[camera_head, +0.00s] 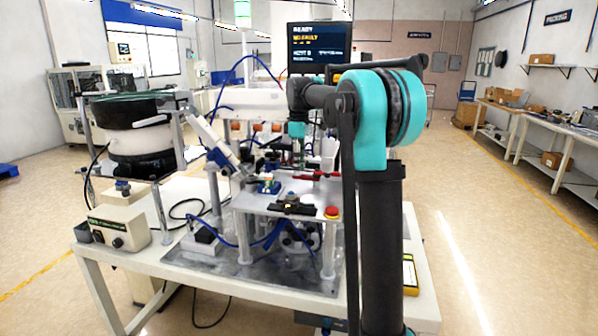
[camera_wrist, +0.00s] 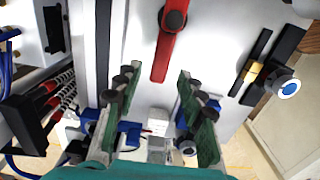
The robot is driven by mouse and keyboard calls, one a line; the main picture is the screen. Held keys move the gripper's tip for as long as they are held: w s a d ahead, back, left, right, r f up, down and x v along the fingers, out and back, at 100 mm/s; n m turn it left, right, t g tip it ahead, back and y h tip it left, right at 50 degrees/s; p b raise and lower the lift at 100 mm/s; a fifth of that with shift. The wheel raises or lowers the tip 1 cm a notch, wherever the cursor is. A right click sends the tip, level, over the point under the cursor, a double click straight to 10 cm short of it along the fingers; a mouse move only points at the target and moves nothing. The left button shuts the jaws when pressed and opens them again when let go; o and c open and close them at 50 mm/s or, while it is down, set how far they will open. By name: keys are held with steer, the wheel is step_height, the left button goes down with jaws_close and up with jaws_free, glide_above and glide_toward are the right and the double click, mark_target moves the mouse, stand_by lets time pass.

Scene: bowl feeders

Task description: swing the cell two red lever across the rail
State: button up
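In the wrist view the red lever (camera_wrist: 166,50) lies over a pale plate, with a dark round pivot or knob (camera_wrist: 174,19) at its upper end. Its free lower end points toward the gap between my fingers. My gripper (camera_wrist: 156,88) is open, with one green finger on each side of that gap and nothing held. In the head view my gripper (camera_head: 298,150) points down over the fixture, near a small red bar (camera_head: 312,176) that looks like the lever. A dark straight strip (camera_wrist: 103,45) runs left of the lever; I cannot tell whether it is the rail. Finger contact is unclear.
Black bars with a yellow piece (camera_wrist: 254,70) lie right of the lever. Red-ended cables (camera_wrist: 55,95) are at left. In the head view a red button (camera_head: 332,212) sits at the fixture's corner, and a bowl feeder (camera_head: 135,115) stands at left.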

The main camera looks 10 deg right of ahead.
steer(key=shift+f, duration=1.05)
jaws_close()
